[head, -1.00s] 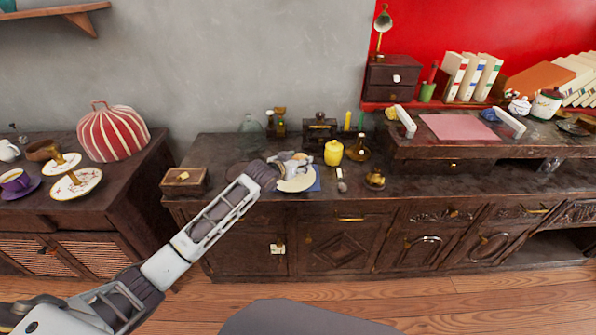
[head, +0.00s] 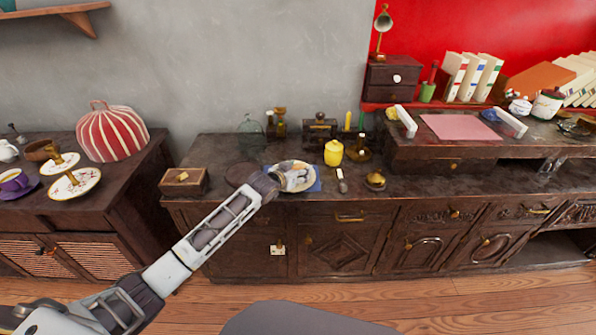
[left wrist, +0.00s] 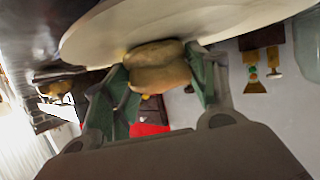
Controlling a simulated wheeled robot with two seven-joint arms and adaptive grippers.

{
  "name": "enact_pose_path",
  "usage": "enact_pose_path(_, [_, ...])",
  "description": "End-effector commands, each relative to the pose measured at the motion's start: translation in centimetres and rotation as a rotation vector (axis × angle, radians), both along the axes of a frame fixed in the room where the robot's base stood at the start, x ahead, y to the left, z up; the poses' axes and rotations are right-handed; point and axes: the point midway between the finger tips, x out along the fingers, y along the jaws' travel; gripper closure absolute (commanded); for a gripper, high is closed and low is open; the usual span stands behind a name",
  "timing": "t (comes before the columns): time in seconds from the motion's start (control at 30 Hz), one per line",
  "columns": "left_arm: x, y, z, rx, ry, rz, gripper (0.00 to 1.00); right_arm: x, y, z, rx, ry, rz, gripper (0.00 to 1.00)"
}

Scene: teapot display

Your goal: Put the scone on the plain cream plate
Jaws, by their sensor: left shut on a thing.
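The plain cream plate (head: 287,190) lies on a blue cloth on the dark sideboard, partly hidden by my left gripper (head: 296,178). In the left wrist view the plate's pale surface (left wrist: 215,22) fills the top. My left gripper (left wrist: 160,75) is shut on the scone (left wrist: 158,66), a tan rounded lump between its green-padded fingers. The scone is right at the plate; I cannot tell whether it touches it. In the head view the gripper hides the scone. My right gripper is not in view.
A wooden box (head: 184,181) is to the left, with a dark round dish (head: 241,174) between. Bottles stand behind. The sideboard's front strip is mostly clear.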

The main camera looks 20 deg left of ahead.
Motion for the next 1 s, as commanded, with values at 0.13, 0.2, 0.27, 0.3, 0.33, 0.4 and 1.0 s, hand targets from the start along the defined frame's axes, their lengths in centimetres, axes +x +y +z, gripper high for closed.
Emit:
enact_pose_path(0.13, [0.0, 0.0, -0.1, 0.0, 0.0, 0.0, 0.34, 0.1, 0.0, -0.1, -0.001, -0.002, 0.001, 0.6])
enact_pose_path(0.2, [0.0, 0.0, -0.1, 0.0, 0.0, 0.0, 0.25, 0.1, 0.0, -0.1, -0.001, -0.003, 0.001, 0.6])
enact_pose_path(0.27, [0.0, 0.0, -0.1, 0.0, 0.0, 0.0, 0.21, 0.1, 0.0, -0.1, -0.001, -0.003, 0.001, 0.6])
enact_pose_path(0.3, [0.0, 0.0, -0.1, 0.0, 0.0, 0.0, 0.21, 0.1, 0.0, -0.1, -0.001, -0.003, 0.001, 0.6])
enact_pose_path(0.33, [0.0, 0.0, -0.1, 0.0, 0.0, 0.0, 0.21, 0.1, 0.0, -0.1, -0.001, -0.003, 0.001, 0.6])
enact_pose_path(0.4, [0.0, 0.0, -0.1, 0.0, 0.0, 0.0, 0.21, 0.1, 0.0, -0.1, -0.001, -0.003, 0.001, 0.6])
enact_pose_path(1.0, [-1.6, 0.5, 0.8, 0.0, 0.001, 0.0, 0.21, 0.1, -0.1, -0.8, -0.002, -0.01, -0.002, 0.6])
